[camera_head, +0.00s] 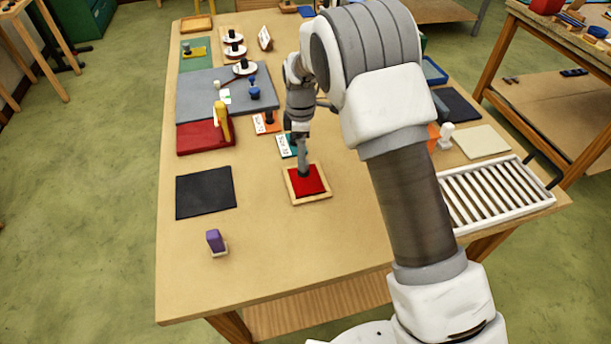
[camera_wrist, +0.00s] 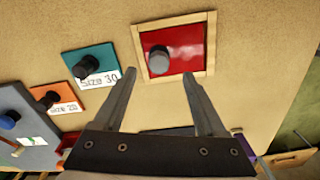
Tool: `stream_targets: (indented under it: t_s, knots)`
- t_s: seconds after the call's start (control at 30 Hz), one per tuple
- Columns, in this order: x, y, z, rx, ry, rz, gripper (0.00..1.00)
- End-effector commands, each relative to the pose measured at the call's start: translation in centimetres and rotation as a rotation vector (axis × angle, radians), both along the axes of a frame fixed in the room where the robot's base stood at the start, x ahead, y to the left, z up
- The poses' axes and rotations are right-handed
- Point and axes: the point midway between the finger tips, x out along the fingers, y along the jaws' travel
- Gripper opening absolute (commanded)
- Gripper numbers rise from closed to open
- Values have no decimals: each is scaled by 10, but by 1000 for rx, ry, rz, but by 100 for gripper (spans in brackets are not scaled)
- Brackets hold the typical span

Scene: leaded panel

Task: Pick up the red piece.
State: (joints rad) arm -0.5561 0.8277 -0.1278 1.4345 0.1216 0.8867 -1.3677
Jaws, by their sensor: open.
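The red piece (camera_head: 313,187) is a flat square inside a light wooden frame on the table. It shows in the wrist view (camera_wrist: 187,38) with a dark, grey-topped knob (camera_wrist: 159,61) standing on it. My gripper (camera_head: 303,172) is over the frame, pointing down. In the wrist view my gripper (camera_wrist: 161,66) is open, with the knob appearing between its two fingertips. I cannot tell how far above the piece the fingertips are.
A teal Size 30 piece (camera_wrist: 91,63) and an orange Size 20 piece (camera_wrist: 58,98), both knobbed, lie beside the frame. A black mat (camera_head: 205,192), a purple block (camera_head: 215,240) and a white slatted rack (camera_head: 497,197) are on the table. The table's front is mostly clear.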

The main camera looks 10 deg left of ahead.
Motion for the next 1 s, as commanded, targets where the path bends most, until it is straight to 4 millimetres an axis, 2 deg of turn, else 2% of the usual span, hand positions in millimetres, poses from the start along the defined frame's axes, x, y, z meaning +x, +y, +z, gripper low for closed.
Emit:
stream_targets:
  t_s: [0.3, 0.43, 0.63, 1.0]
  knots:
    - [3, -7, -42, -3, 3, 1, 74]
    - [3, -7, -49, -1, 1, -1, 74]
    - [3, -7, -50, 0, 0, -1, 74]
    - [3, -7, -49, 0, 0, -1, 7]
